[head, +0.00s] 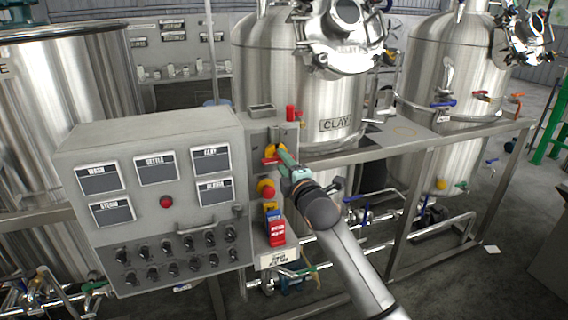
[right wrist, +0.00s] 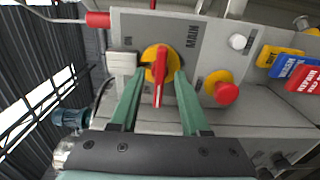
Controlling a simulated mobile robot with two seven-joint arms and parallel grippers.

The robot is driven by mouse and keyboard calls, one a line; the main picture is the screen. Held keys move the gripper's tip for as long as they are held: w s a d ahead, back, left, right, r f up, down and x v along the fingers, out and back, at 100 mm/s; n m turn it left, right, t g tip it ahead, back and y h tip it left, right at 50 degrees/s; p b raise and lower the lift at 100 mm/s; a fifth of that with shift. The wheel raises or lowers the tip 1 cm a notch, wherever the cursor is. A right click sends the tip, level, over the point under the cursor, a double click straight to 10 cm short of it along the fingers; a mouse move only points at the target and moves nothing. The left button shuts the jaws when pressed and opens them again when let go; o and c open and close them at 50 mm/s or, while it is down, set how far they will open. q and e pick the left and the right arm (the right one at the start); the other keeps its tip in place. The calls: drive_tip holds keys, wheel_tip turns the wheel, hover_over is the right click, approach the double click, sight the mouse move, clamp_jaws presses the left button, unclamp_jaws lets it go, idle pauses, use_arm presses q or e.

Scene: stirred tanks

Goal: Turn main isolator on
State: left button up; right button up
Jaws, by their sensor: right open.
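The main isolator is a red handle on a yellow round plate (head: 272,155), on the grey side panel right of the control box. It is larger in the right wrist view (right wrist: 160,68), where the red bar stands upright in the picture, lying crosswise on the panel. "MAIN" and a small "ON" are lettered near it. My right gripper (head: 283,160) is at the isolator. Its green fingers (right wrist: 160,80) are open, one on each side of the red handle. I cannot tell whether they touch it. My left gripper is not in view.
A red mushroom button on yellow (head: 268,190) sits just below the isolator, with coloured tags (head: 277,233) under it. The control box (head: 150,225) with labels and knobs stands left. Steel tanks (head: 290,80) and a frame rail (head: 430,143) stand behind and right.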

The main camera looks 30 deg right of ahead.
drive_tip(key=shift+c, duration=0.3)
clamp_jaws()
idle(0.3)
